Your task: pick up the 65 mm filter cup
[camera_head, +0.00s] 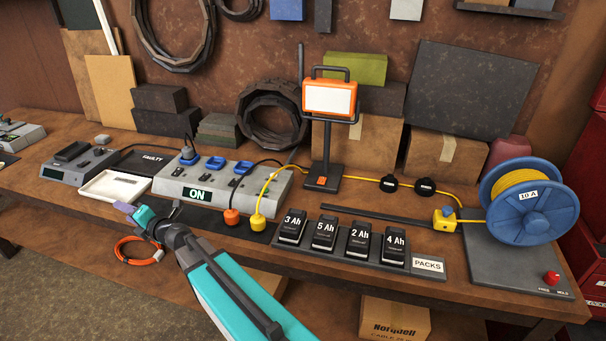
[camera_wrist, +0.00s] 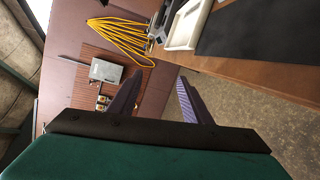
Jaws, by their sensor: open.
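Two small black round pieces with pale labels lie on the bench near the yellow cable, a left one (camera_head: 390,183) and a right one (camera_head: 424,186). They may be filter cups, but the labels are too small to read, so I cannot tell which, if either, is the 65 mm one. My gripper (camera_head: 124,208) is at the bench's front edge on the left, well away from both. In the wrist view my gripper (camera_wrist: 156,88) shows two purple fingers apart with nothing between them. Neither black piece is recognisable in the wrist view.
A battery rack (camera_head: 340,250) and a grey socket block (camera_head: 225,180) stand mid-bench. An orange work lamp (camera_head: 330,98) stands behind. A blue cable reel (camera_head: 537,222) is at right. A white tray (camera_head: 95,188) sits at left; it also shows in the wrist view (camera_wrist: 184,28).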

